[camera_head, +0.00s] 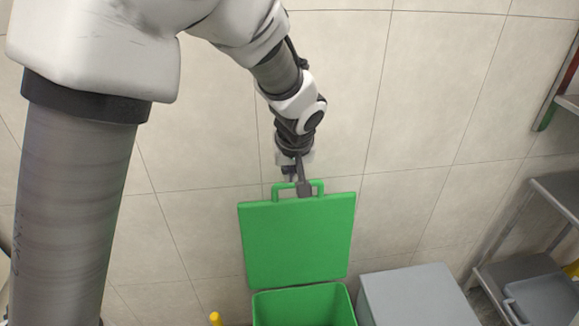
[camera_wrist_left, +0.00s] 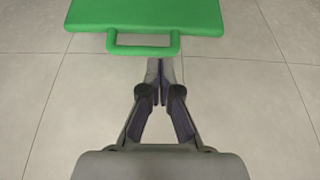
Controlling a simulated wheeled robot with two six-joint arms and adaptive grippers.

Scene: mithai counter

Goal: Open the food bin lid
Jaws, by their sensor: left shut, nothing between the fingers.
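The green food bin lid (camera_head: 297,240) stands raised, close to upright, at the back of the green bin (camera_head: 303,306) in the head view. The bin's mouth shows open in front of it. The lid's loop handle (camera_head: 318,185) is on its top edge. My left gripper (camera_head: 304,188) is at the handle, shut and empty. In the left wrist view the lid (camera_wrist_left: 150,14) and handle (camera_wrist_left: 143,50) lie just ahead of the closed fingertips (camera_wrist_left: 160,68). I cannot tell whether the fingers touch the handle. My right gripper is not in view.
A grey bin with a closed lid (camera_head: 418,294) stands right of the green bin. A tiled wall (camera_head: 420,100) is behind. A metal rack (camera_head: 545,240) with a grey tray (camera_head: 545,300) is at the far right. A yellow object (camera_head: 215,318) shows at the lower left.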

